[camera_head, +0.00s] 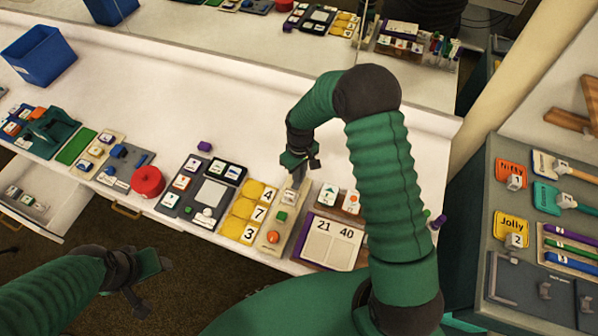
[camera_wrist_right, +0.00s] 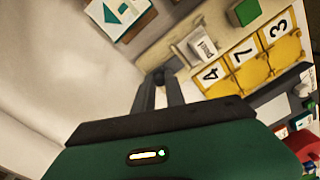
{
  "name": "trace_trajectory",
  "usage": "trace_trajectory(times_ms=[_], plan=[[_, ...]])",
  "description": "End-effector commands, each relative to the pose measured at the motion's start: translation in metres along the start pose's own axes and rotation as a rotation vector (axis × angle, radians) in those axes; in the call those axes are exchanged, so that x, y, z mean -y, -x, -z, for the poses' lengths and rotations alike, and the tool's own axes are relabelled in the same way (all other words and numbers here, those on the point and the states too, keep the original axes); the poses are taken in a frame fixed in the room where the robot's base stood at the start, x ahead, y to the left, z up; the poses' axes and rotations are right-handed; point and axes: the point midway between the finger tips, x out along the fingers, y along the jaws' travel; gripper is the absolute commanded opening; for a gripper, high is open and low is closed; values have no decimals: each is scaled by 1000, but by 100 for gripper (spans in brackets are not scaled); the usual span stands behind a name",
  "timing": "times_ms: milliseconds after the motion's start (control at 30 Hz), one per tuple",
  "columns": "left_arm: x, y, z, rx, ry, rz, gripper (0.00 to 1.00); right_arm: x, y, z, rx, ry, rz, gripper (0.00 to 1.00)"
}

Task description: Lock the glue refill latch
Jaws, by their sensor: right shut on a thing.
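My right gripper (camera_head: 298,180) reaches down to the far end of a narrow beige panel (camera_head: 285,238). The panel carries a green block (camera_head: 282,216) and an orange knob (camera_head: 272,236). In the right wrist view my gripper's fingers (camera_wrist_right: 162,78) are close together at the panel's end, shut on a small part that they mostly hide. A small white label tile (camera_wrist_right: 203,47) stands beside the fingertips, its print unclear. I cannot make out the latch's shape or position. My left gripper (camera_head: 142,285) hangs over the floor in front of the table, away from the panel; its jaw opening is unclear.
Yellow number tiles (camera_head: 248,211) adjoin the panel on its left. A board reading 21 and 40 (camera_head: 331,241) lies on its right. A red cylinder (camera_head: 147,181) stands farther left. The white table behind the panels is mostly clear.

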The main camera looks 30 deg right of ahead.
Motion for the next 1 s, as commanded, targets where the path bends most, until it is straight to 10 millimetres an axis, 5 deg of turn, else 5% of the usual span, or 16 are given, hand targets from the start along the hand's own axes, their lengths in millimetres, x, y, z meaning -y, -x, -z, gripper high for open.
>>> trace_trajectory(times_ms=[933,967,1000], plan=[[0,4,1,0,0,0,54,10,-1,-6,5,0,3,0],[0,4,1,0,0,0,54,10,-1,-6,5,0,3,17],[0,4,1,0,0,0,54,11,-1,-6,4,0,4,22]])
